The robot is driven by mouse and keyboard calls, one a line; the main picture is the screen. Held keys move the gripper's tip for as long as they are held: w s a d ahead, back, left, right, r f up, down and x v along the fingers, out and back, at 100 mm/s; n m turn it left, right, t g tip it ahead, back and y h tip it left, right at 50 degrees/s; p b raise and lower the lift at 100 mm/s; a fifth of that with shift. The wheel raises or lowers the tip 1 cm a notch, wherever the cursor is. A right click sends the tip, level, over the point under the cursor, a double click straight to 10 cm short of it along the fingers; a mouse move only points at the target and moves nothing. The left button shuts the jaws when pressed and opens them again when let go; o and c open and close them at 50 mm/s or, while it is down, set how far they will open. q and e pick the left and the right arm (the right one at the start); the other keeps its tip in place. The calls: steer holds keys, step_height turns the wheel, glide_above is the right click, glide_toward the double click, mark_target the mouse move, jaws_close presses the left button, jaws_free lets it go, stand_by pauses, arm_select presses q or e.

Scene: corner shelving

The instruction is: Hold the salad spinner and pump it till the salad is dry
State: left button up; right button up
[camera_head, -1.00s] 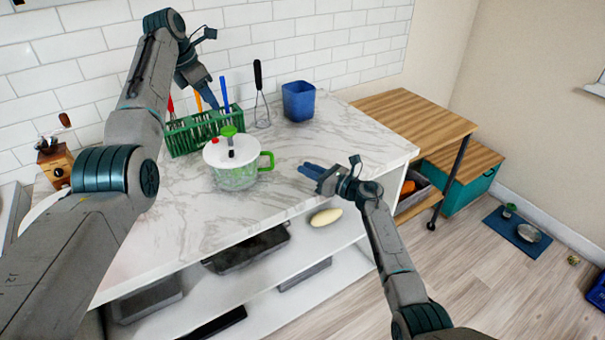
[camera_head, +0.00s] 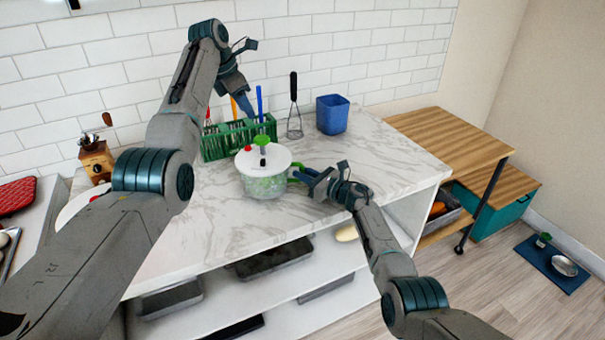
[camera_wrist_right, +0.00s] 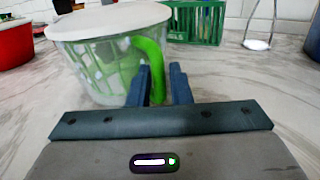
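The salad spinner (camera_head: 265,187) stands upright on the marble counter, with a clear bowl, white lid, green pump knob (camera_head: 262,142), a small red part and a green side handle (camera_head: 296,174). It also shows at the left of the right wrist view (camera_wrist_right: 95,75). My right gripper (camera_head: 312,174) is at the handle; in the right wrist view its two blue fingers (camera_wrist_right: 163,82) stand apart with the handle between them. My left gripper (camera_head: 246,106) is raised behind the spinner, over the green rack, pointing down. Whether its fingers are apart cannot be made out.
A green rack (camera_head: 225,142) with utensils, a whisk (camera_head: 294,120) and a blue container (camera_head: 332,114) stand along the back wall. A wooden grinder (camera_head: 96,160) is at the left. Shelves with trays lie below the counter.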

steer(key=shift+w+a, duration=0.2)
steer(key=shift+a, duration=0.1)
jaws_close()
steer(key=shift+o, duration=1.2)
jaws_free()
jaws_close()
